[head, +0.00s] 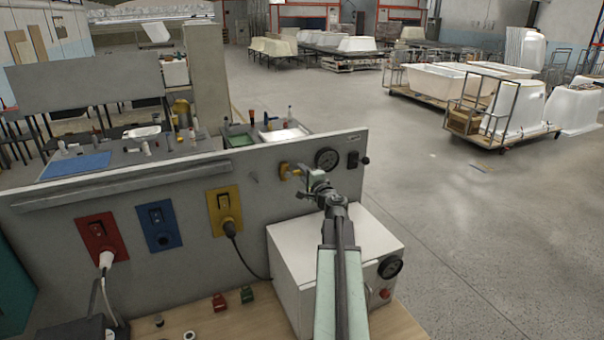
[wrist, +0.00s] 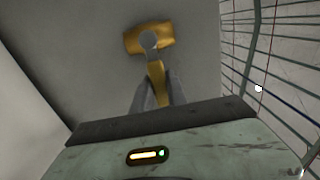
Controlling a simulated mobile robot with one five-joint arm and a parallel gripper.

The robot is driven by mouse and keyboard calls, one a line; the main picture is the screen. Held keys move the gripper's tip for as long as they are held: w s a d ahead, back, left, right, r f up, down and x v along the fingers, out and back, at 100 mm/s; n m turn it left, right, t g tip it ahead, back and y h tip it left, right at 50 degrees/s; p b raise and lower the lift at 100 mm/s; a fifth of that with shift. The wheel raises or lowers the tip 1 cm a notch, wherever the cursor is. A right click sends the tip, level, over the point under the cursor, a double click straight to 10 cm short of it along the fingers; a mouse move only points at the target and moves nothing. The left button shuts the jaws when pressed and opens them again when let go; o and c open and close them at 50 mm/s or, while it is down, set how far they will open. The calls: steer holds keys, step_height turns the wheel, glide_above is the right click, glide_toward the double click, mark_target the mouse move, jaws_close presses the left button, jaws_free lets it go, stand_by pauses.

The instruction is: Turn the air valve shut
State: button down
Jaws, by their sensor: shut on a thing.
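The yellow air valve (head: 284,170) is mounted on the upper part of the grey panel, left of a round gauge. In the wrist view its body (wrist: 133,42) is a yellow block with a round grey hub, and its yellow lever (wrist: 155,72) runs from the hub down toward my fingers. My gripper (head: 304,173) is at the valve, and in the wrist view my gripper (wrist: 157,92) is shut with the lever's end between its two grey fingers. The valve is small in the head view and partly covered by my gripper.
The round gauge (head: 327,159) and a black knob (head: 365,160) sit right of the valve. Red (head: 102,236), blue (head: 159,226) and yellow (head: 225,210) plates line the panel. A white box (head: 290,262) stands below my arm. The floor at right is open.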

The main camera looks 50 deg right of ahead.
steer(key=shift+r, duration=0.1)
steer(key=c, duration=1.3)
jaws_free()
steer(key=v, duration=0.7)
steer(key=shift+s+a, duration=0.15)
steer(key=shift+s, duration=0.2)
